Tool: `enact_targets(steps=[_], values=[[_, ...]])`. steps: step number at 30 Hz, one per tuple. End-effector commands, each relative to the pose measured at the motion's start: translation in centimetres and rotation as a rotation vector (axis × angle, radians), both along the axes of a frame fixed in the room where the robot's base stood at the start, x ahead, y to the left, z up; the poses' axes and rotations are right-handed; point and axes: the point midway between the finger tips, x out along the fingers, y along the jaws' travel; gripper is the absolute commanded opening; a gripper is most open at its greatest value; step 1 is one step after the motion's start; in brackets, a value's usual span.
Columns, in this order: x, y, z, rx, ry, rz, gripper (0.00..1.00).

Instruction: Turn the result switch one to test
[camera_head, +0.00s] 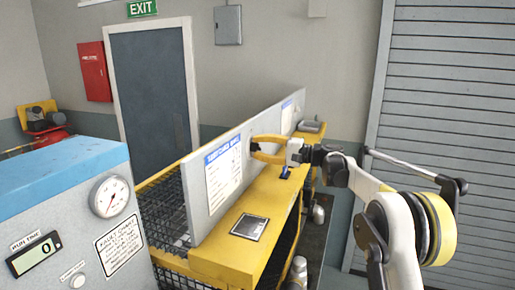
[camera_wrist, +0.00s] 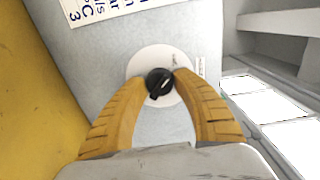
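In the wrist view, the result switch is a round black knob (camera_wrist: 160,83) with a pale pointer mark, on a white round plate (camera_wrist: 147,60) fixed to the grey panel (camera_wrist: 110,50). Small print on the plate is too small to read. My gripper (camera_wrist: 161,80) has its two yellow fingers on either side of the knob, with the tips appearing to touch it. In the head view, my gripper (camera_head: 254,149) reaches left to the grey upright panel (camera_head: 200,200) above the yellow bench (camera_head: 228,255). The knob is hidden there.
A white notice sheet (camera_head: 223,171) is on the panel left of my gripper. A dark square plate (camera_head: 249,227) and a small blue item (camera_head: 286,172) are on the bench top. A blue-topped cabinet with a gauge (camera_head: 111,197) stands at the left front.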

Motion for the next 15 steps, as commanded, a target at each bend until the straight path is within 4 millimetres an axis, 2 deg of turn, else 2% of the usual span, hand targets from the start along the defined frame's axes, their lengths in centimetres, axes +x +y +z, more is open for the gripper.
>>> enact_targets(steps=[1, 3, 15], values=[[0.00, -0.01, 0.00, 0.000, 0.000, 0.000, 0.16], [-0.01, -0.01, 0.00, 0.000, 0.000, 0.000, 0.00], [-0.02, -0.01, -0.04, 0.024, 0.057, 0.000, 0.00]])
